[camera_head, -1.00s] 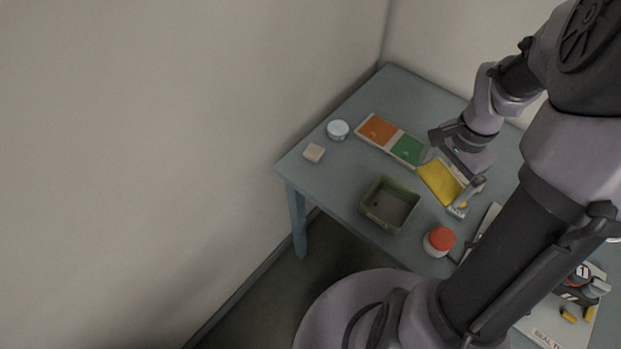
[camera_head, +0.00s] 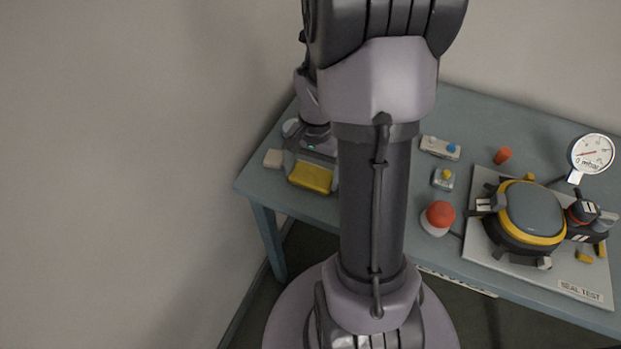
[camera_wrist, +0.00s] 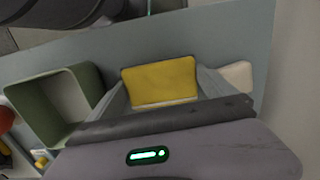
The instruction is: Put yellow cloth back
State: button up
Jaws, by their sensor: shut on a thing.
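The yellow cloth (camera_head: 311,178) is a flat rectangle between the fingers of my gripper (camera_head: 312,168), near the left end of the blue-grey table (camera_head: 255,183). In the wrist view, the cloth (camera_wrist: 160,82) spans the gap between both fingers of my gripper (camera_wrist: 163,88), which is shut on it. Its height above the table is hard to tell. The tray with coloured sections, seen in the earlier head view, is hidden now, with my arm across the middle of the table. The green bin (camera_wrist: 46,118) is left of the cloth in the wrist view.
A beige block (camera_head: 273,158) and a pale-lidded jar (camera_head: 290,127) are close to my gripper.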

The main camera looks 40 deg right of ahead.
aim_at(314, 173)
jog(key=o, duration=1.5)
jog(key=shift+f, duration=0.15)
jog(key=shift+o, duration=0.2)
notch_tip(314, 173, up, 12)
jog(key=p, duration=0.6)
jog(key=w+a+r+n+t, duration=0.1)
jog(key=a+r+n+t, duration=0.15)
jog(key=a+r, duration=0.65)
jog(key=s+a+r+n+t, duration=0.1)
jog(key=s+a+r+n, duration=0.1)
jog(key=a, duration=0.5)
jog(key=s+a+r+n+t+y, duration=0.1)
jog(key=s+a+r+n+t, duration=0.1)
jog(key=s+a, duration=0.4)
jog(key=shift+a+r+n, duration=0.45)
jog(key=shift+a+n, duration=0.4)
jog(key=shift+n, duration=0.2)
jog(key=shift+t, duration=0.25)
